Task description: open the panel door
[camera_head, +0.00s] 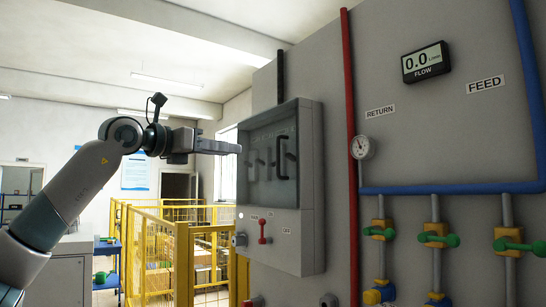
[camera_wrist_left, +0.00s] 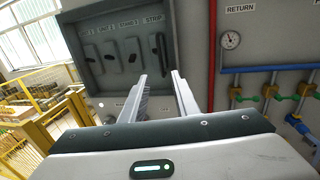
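The grey panel box (camera_head: 312,175) is mounted on the wall in the middle of the head view. Its see-through panel door (camera_head: 262,190) looks shut, and dark switches show dimly behind it. A dark upright handle (camera_head: 283,157) is on the door's right part; it also shows in the left wrist view (camera_wrist_left: 163,52). My left gripper (camera_head: 238,148) is level with the door at its left side, pointing right, apart from the handle as far as I can tell. In the left wrist view my left gripper (camera_wrist_left: 158,76) has its two fingers spread with nothing between them. My right gripper is out of view.
A red lever (camera_head: 263,230) sits on the box below the door. A red pipe (camera_head: 351,120), a gauge (camera_head: 361,148) and several green-handled valves (camera_head: 437,239) are to the right. Yellow railing (camera_head: 182,260) stands at the lower left.

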